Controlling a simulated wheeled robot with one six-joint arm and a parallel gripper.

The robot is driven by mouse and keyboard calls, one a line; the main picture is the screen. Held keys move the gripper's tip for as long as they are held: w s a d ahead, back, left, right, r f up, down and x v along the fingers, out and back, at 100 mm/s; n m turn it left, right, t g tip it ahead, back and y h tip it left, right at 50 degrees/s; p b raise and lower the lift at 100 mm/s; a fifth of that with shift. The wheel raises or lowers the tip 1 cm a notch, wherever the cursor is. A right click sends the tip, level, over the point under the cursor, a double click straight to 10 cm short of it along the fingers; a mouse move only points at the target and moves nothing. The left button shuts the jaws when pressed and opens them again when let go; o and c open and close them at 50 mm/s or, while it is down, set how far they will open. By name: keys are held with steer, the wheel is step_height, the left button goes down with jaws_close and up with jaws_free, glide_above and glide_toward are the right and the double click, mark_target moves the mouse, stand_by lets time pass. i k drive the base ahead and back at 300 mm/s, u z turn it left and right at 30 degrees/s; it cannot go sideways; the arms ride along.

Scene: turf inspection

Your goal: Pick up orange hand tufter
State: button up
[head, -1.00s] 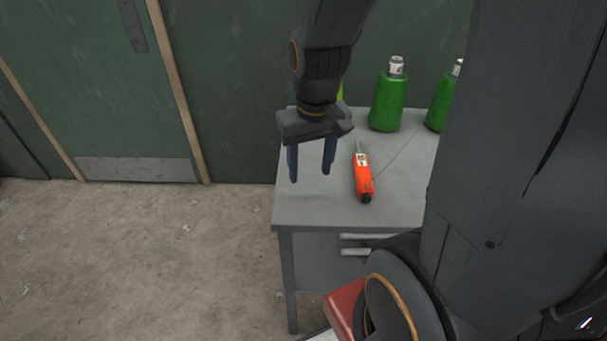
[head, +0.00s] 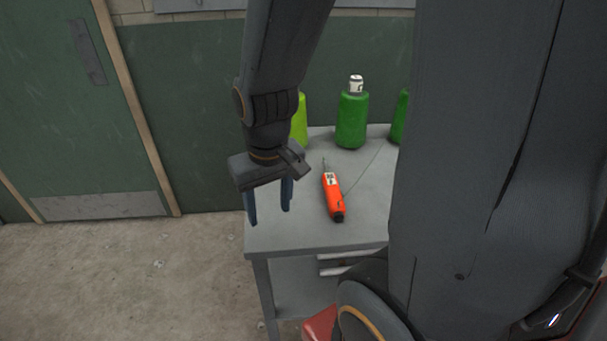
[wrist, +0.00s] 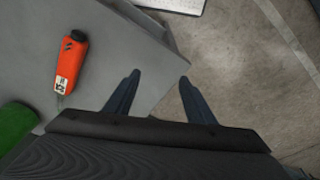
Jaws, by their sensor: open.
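The orange hand tufter (head: 333,197) lies on the grey table (head: 300,233), its thin metal tip pointing to the back and its dark end toward the front edge. It has a white label, and a thin dark line runs from near it across the tabletop. In the wrist view the tufter (wrist: 70,62) lies left of the fingers. My gripper (head: 270,212) is open and empty, pointing down left of the tufter, over the table's left edge. In the wrist view my gripper (wrist: 157,88) has its left finger over the tabletop and its right finger over the floor. Nothing touches the tufter.
A dark green cone (head: 352,122) stands at the back of the table, with another green one (head: 399,118) to its right. A lime green one (head: 299,122) is partly hidden behind my arm. The tabletop around the tufter is clear.

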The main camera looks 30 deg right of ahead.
mark_target(332, 192)
steer(key=k, duration=0.5)
steer(key=z, duration=3)
steer(key=k, duration=1.5)
steer(key=u, duration=0.5)
steer(key=i, duration=0.5)
